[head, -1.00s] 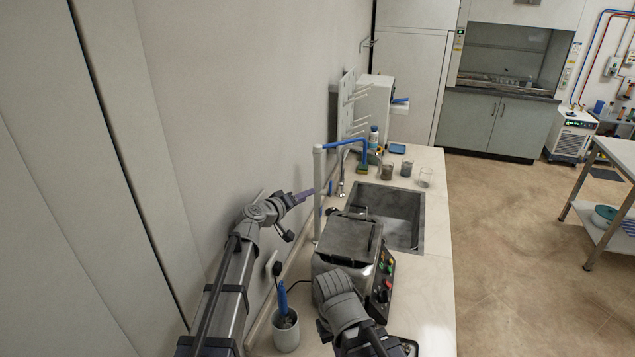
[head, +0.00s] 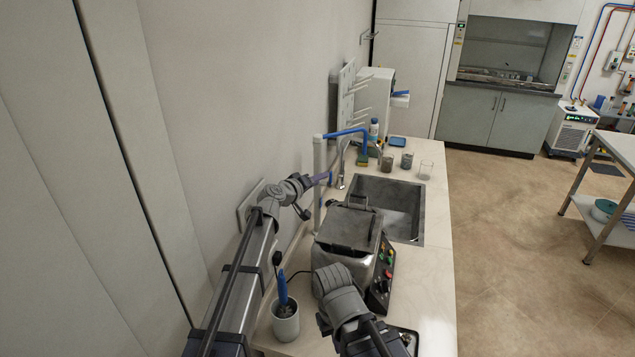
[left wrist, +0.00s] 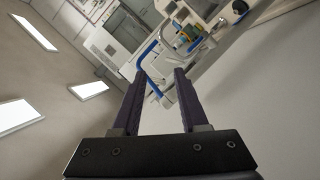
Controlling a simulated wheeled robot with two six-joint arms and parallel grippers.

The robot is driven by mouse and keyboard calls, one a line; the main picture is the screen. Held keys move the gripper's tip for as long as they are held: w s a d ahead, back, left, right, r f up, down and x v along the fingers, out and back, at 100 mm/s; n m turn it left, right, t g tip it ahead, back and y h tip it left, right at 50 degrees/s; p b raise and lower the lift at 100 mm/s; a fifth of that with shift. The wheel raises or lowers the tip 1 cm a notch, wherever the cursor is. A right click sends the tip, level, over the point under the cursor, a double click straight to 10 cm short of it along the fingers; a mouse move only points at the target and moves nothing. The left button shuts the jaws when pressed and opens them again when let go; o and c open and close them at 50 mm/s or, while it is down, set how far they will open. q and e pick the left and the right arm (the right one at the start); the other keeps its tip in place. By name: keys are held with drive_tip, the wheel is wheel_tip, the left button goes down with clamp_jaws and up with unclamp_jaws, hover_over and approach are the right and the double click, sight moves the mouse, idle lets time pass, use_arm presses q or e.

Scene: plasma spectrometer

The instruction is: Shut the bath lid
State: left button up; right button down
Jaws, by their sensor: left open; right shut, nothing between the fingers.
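The bath (head: 338,258) is a metal box on the counter with a control panel (head: 381,275) of coloured buttons on its right side. Its dark lid (head: 350,229) looks to lie flat over the top, with a handle at the far edge; I cannot tell whether it is fully seated. My left gripper (head: 322,179) is beyond and left of the bath, near the upright pipe, open and empty. Its two purple fingers also show apart in the left wrist view (left wrist: 160,72). My right wrist is in front of the bath; its fingers are hidden.
A sink (head: 385,205) lies behind the bath, with a blue-topped pipe (head: 318,165) at its left. A white cup (head: 285,322) holding a blue-handled tool stands front left. Beakers (head: 425,170) stand past the sink. The wall is close on the left.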

use_arm(q)
drive_tip(key=shift+s+r, duration=0.1)
drive_tip(key=shift+c, duration=0.7)
clamp_jaws()
idle(0.5)
drive_tip(key=shift+o, duration=0.7)
unclamp_jaws()
drive_tip(key=shift+a, duration=0.1)
